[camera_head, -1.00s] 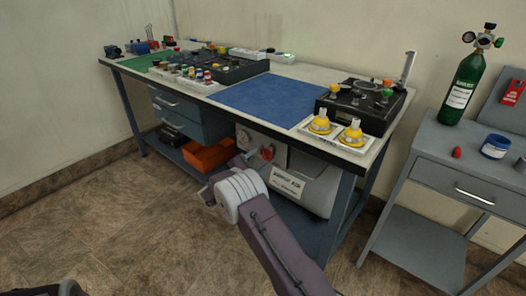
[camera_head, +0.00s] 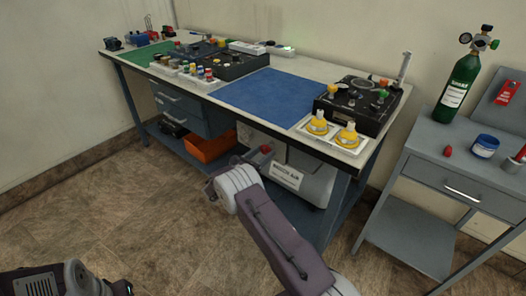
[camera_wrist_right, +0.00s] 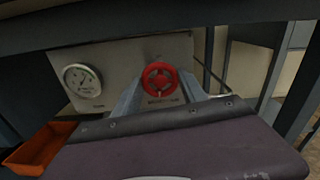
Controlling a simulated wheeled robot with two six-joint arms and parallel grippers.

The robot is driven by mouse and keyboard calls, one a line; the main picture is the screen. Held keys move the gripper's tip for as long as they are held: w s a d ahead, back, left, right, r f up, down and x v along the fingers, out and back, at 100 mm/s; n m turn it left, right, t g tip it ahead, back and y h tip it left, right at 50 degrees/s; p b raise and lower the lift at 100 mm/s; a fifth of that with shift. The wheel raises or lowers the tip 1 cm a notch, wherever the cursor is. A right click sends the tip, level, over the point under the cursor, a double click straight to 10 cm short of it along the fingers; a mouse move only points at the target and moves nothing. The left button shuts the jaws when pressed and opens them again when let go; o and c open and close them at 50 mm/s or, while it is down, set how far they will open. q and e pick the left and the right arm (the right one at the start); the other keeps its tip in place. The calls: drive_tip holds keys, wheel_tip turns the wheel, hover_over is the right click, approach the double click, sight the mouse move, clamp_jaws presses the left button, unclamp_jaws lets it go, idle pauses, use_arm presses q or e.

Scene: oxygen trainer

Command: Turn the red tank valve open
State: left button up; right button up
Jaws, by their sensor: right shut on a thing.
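The red tank valve (camera_wrist_right: 160,79) is a round spoked handwheel on a pale panel, facing the right wrist camera. In the head view the right gripper (camera_head: 257,155) reaches under the bench edge, and my arm hides part of the panel. How far the valve is turned cannot be told. My left gripper is not in view.
A round gauge (camera_wrist_right: 82,79) sits left of the valve. An orange bin (camera_head: 208,147) stands on the lower shelf. The bench top (camera_head: 285,68) overhangs the valve. A side cart (camera_head: 425,145) with a green oxygen cylinder (camera_head: 459,88) stands right. Floor in front is open.

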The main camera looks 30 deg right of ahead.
drive_tip(key=shift+f+n, duration=0.1)
drive_tip(key=shift+n, duration=0.9)
drive_tip(key=o, duration=1.4)
drive_tip(key=shift+c, duration=0.2)
drive_tip(key=shift+a+p, duration=0.25)
drive_tip(key=shift+p, duration=0.1)
drive_tip(key=p+v, duration=0.1)
drive_tip(key=v, duration=0.7)
drive_tip(key=shift+s+a+p, duration=0.25)
drive_tip(key=shift+a+p, duration=0.05)
